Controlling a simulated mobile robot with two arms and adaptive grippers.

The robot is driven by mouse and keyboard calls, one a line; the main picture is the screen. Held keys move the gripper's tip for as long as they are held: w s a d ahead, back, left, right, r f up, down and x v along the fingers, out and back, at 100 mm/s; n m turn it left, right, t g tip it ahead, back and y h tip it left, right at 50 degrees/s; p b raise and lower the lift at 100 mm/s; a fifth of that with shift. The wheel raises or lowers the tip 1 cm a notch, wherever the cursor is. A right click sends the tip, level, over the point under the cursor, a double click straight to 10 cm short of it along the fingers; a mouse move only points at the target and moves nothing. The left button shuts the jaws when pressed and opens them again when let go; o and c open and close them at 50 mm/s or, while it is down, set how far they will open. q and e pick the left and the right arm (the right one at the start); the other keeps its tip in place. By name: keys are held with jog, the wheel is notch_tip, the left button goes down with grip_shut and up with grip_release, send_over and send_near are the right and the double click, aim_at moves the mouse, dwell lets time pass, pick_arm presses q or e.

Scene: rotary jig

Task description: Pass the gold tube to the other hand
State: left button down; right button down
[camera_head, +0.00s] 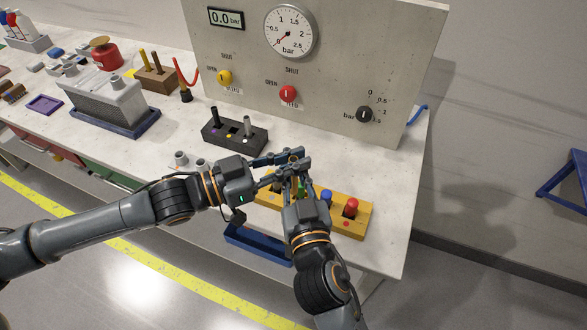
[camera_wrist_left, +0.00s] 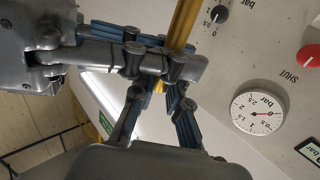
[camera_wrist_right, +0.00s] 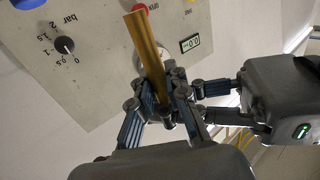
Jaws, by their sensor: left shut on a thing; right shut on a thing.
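The gold tube (camera_wrist_right: 147,48) is held between both my grippers in front of the panel. It stands out beyond the fingers in the right wrist view, and part of it shows in the left wrist view (camera_wrist_left: 183,25). In the head view it is seen nearly end-on (camera_head: 295,156), mostly hidden by fingers. My left gripper (camera_head: 288,158) comes from the left and is shut on the tube. My right gripper (camera_head: 297,176) comes from below and is also shut on it. The two sets of fingers are very close together; whether they touch is unclear.
A yellow rack (camera_head: 361,221) with coloured-topped pieces lies below the grippers. A black rack (camera_head: 213,139) stands left of them, and a blue tray (camera_head: 250,250) is at the table's front. The gauge panel (camera_head: 335,55) rises behind. The right end of the table is clear.

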pick_arm(q)
jog(key=c, duration=1.3)
grip_release()
jog(key=shift+o, duration=0.2)
jog(key=v, duration=1.2)
jog(key=s+d+f+m+g, duration=0.2)
jog(key=s+f+m, duration=0.1)
jog(key=f, duration=0.6)
jog(key=s+a+f+n+t+y, duration=0.1)
jog(key=s+a+f+n+y, duration=0.4)
jog(key=f, duration=0.9)
jog(key=s+a+f+n+t+y, duration=0.1)
jog(key=a+f+n+y, duration=0.15)
jog(key=a+f, duration=0.75)
jog(key=s+a+f+n+t+y, duration=0.1)
jog(key=s+a+f+n+y, duration=0.3)
jog(key=f, duration=1.3)
jog(key=s+d+f+n+g+y, duration=0.1)
jog(key=s+d+f+g+y, duration=0.1)
jog(key=s+f, duration=0.5)
jog(key=s+d+f+n+g+y, duration=0.1)
jog(key=s+d+f+g, duration=0.3)
jog(key=s, duration=0.8)
notch_tip(320, 180, down, 3)
jog(key=shift+d+r+g+y, duration=0.1)
jog(key=shift+d+g+y, duration=0.05)
jog(key=shift+g+y, duration=0.75)
